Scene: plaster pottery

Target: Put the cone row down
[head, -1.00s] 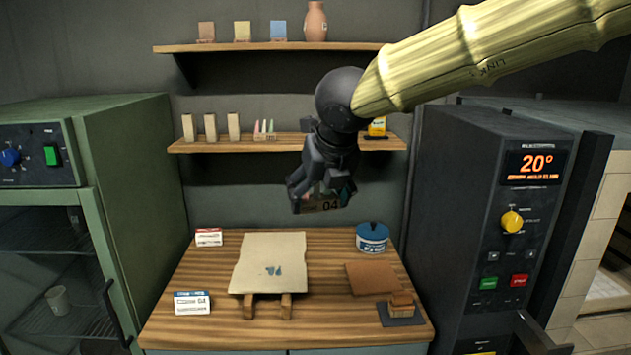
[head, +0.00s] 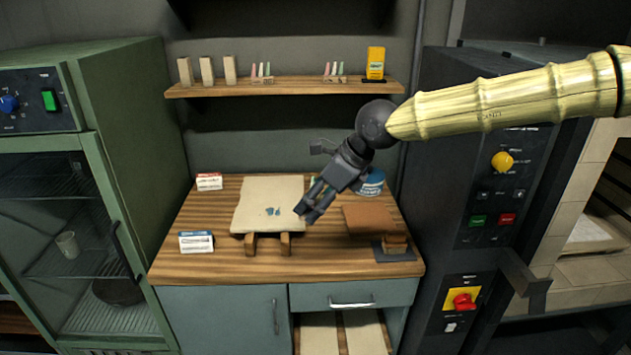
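My gripper (head: 308,212) hangs over the worktable, in front of the right edge of the pale slab. It points down and to the left. A small green tip (head: 312,181) shows just behind it, probably part of a cone row. The rest of that piece is hidden, so I cannot tell whether it is held or standing on the table. Two other cone rows with pink and green cones stand on the wall shelf, a left one (head: 262,74) and a right one (head: 334,74). The finger gap is not clear.
The worktable (head: 170,262) holds a pale slab (head: 262,195) on wooden supports, two small boxes (head: 209,181) (head: 196,242), a blue tub (head: 371,184), a brown sheet (head: 370,219) and a wooden block (head: 396,242) on a dark pad. The kiln (head: 470,220) stands at right.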

